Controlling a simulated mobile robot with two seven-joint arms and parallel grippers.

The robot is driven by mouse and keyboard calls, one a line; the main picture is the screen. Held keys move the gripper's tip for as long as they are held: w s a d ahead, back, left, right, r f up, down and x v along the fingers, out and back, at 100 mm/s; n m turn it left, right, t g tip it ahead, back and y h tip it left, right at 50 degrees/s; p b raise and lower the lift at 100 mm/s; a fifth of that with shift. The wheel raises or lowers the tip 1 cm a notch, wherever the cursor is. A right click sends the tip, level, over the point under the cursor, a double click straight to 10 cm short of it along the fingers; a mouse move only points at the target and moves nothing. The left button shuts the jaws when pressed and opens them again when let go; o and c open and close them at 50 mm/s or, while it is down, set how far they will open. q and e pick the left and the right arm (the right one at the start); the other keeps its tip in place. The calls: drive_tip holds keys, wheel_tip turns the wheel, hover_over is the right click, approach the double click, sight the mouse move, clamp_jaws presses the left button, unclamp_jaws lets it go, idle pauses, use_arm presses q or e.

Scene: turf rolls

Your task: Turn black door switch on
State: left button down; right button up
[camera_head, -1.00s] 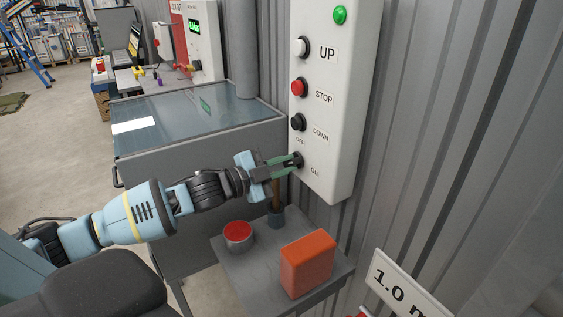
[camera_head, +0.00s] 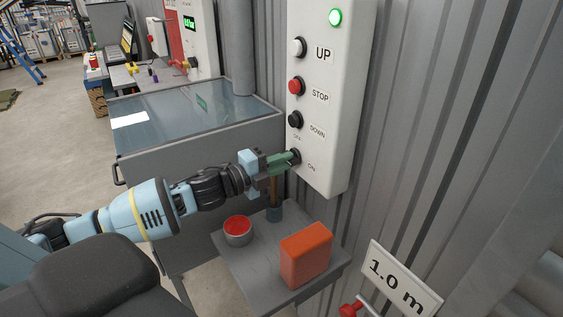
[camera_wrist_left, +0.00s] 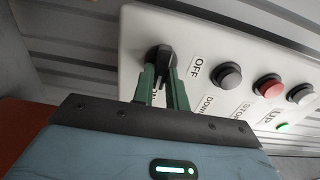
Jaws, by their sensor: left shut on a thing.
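The black door switch (camera_head: 295,157) is a rotary knob at the bottom of a white wall panel (camera_head: 325,120). The wrist view shows the knob (camera_wrist_left: 160,58) with an OFF label beside it and another label partly hidden behind the fingers. My left gripper (camera_head: 289,159) has its green fingers shut on the knob, one on each side (camera_wrist_left: 162,76). In the head view ON is printed right of and below the knob. The green lamp (camera_head: 335,17) at the panel top glows brightly. My right gripper is not in view.
White UP (camera_head: 297,47), red STOP (camera_head: 296,86) and black DOWN (camera_head: 295,119) buttons sit above the switch. Below the arm, a small grey table (camera_head: 263,262) holds an orange box (camera_head: 305,254) and a red-topped tin (camera_head: 238,230). A grey cabinet (camera_head: 190,165) stands behind the arm.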

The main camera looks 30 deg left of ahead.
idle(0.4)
use_arm(q)
drive_tip(key=c, duration=1.4)
unclamp_jaws()
drive_tip(key=shift+s+a, duration=0.1)
drive_tip(key=v, duration=0.7)
drive_tip(key=shift+s, duration=0.3)
drive_tip(key=shift+a, duration=0.1)
